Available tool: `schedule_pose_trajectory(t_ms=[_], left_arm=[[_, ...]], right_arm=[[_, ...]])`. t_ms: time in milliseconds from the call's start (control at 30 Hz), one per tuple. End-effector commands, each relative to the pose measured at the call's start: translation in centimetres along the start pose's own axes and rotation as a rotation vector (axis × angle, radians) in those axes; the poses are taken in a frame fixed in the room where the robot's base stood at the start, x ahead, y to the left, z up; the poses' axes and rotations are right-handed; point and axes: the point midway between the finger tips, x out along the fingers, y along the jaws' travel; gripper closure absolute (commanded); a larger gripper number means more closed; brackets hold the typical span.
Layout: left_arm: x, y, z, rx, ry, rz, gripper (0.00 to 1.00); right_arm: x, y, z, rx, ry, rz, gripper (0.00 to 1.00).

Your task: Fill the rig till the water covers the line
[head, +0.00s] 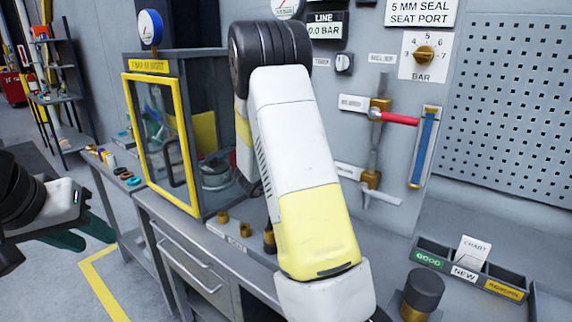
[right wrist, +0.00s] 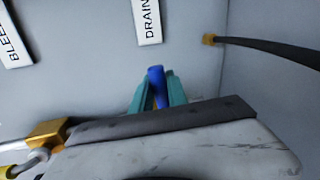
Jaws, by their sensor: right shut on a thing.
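A tall sight gauge (head: 424,148) with a blue column is mounted on the grey panel at the right of the head view. I cannot make out a line on it. A valve with a red handle (head: 398,118) sits on the pipe to its left. My right gripper (right wrist: 157,92) is shut on a blue handle (right wrist: 156,76) below the DRAIN label (right wrist: 146,20). In the head view my right arm hides that gripper. My left gripper (head: 88,236) hangs at the left edge, its dark green fingers apart and empty, away from the panel.
A yellow-framed glass cabinet (head: 160,150) stands left of my right arm. An open-topped bin (head: 470,272) with several labelled compartments and a dark knobbed part (head: 423,290) sit at the lower right. A black hose (right wrist: 270,48) runs along the wall in the wrist view.

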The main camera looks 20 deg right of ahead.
Motion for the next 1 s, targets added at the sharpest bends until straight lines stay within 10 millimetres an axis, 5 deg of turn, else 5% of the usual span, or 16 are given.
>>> schedule_pose_trajectory(t_ms=[833, 867, 1000], left_arm=[[0.00, 0.00, 0.00, 0.000, 0.000, 0.000, 0.64], [0.00, 0.00, 0.00, 0.000, 0.000, 0.000, 0.64], [0.00, 0.00, 0.00, 0.000, 0.000, 0.000, 0.64]], right_arm=[[0.30, -1.42, -0.13, 0.133, 0.036, -0.007, 1.00], [0.30, -1.42, -0.12, 0.132, 0.036, -0.007, 0.77], [0.31, -1.34, -0.11, 0.132, 0.036, -0.005, 0.59]])
